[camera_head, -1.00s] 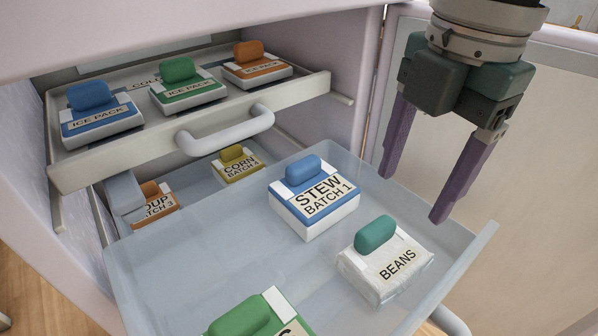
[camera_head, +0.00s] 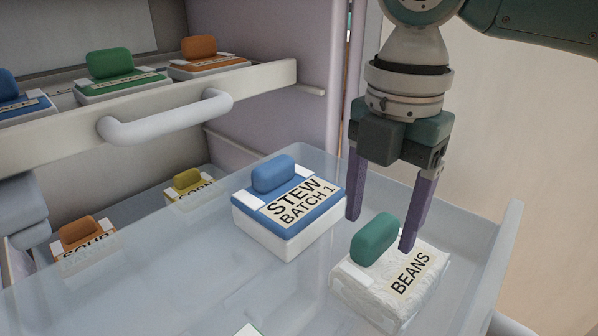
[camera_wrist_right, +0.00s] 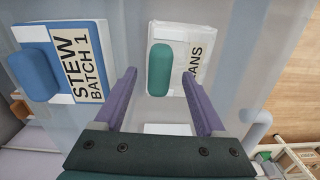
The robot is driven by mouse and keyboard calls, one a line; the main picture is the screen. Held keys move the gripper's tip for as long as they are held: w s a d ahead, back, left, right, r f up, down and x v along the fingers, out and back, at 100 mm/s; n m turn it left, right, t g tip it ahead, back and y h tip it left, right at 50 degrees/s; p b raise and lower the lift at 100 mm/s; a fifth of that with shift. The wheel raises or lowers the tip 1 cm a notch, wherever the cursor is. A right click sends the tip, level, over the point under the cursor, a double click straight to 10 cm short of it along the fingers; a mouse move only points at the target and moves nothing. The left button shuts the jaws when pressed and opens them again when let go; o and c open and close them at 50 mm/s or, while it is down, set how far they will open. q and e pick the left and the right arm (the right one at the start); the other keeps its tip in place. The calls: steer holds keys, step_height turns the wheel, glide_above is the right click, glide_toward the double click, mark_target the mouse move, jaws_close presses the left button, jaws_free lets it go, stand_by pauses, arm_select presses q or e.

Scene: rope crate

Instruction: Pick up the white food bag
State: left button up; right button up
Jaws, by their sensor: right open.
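The white food bag (camera_head: 366,288) has a teal handle block (camera_head: 375,239) on top and a label reading BEANS. It lies in the translucent drawer, right of the blue-and-white STEW BATCH 1 box (camera_head: 285,229). My right gripper (camera_head: 381,233) is open and points down, with its purple fingers just above the bag's far side. In the right wrist view, the bag (camera_wrist_right: 185,35) and its teal handle lie ahead of the open gripper (camera_wrist_right: 160,78), roughly between the lines of the fingers but not gripped. My left gripper does not show.
An upper drawer with a white handle (camera_head: 165,118) holds ice packs. The drawer's right wall (camera_head: 505,245) rises close beside the bag.

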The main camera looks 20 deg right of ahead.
step_height(320, 180, down, 2)
steer(key=shift+f, duration=0.1)
jaws_close()
stand_by(0.5)
